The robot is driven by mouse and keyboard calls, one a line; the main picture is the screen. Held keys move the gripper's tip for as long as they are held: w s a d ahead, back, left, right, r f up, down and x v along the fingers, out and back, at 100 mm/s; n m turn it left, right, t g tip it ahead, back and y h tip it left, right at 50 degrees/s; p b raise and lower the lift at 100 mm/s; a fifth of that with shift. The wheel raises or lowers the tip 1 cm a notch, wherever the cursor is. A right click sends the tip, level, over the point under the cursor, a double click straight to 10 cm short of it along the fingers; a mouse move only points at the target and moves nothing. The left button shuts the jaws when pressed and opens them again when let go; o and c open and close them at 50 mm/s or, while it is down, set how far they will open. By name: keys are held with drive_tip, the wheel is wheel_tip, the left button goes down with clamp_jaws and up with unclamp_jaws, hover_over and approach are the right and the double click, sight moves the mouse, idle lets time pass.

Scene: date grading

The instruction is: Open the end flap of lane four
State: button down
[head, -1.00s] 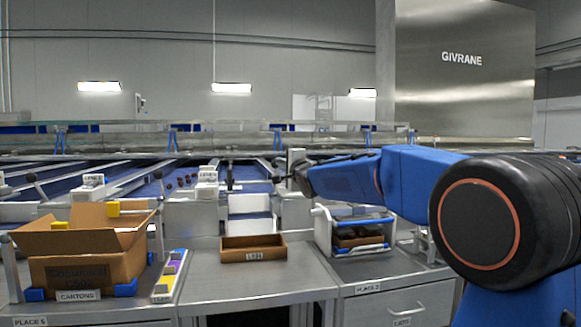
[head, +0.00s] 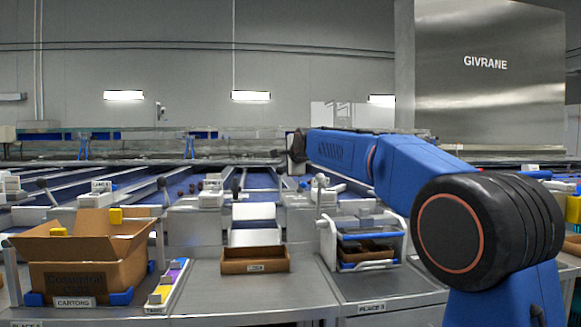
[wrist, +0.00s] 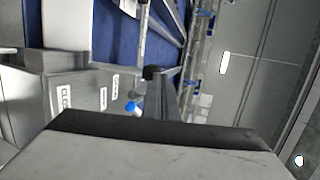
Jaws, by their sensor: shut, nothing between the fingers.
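In the head view my gripper (head: 285,158) is at the end of the raised arm, over the lane ends right of the middle chute; its fingers are small and dark there. It is shut and empty. The wrist view shows a black knob (wrist: 152,72) close to my gripper; I cannot tell if they touch. A grey housing (wrist: 30,90) there carries a label reading like "CLOSED" (wrist: 67,97). Several levers with dark knobs (head: 161,184) stand along the lane ends. A pale flap-like panel (head: 254,212) heads the middle chute. Lane numbers are too small to read surely.
An open carton (head: 85,280) stands on the left bench, with a strip of coloured tags (head: 167,283) beside it. A shallow brown tray (head: 254,267) sits below the chute. A white-framed rack (head: 360,262) stands to its right.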

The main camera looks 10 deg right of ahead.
drive_tip(key=w, duration=0.6)
drive_tip(key=shift+w+f, duration=0.3)
drive_tip(key=shift+w, duration=0.1)
idle(0.5)
drive_tip(key=s+d+r, duration=0.2)
drive_tip(key=s+r, duration=0.5)
drive_tip(key=r, duration=0.4)
drive_tip(key=shift+d+r, duration=0.35)
drive_tip(key=shift+d, duration=0.05)
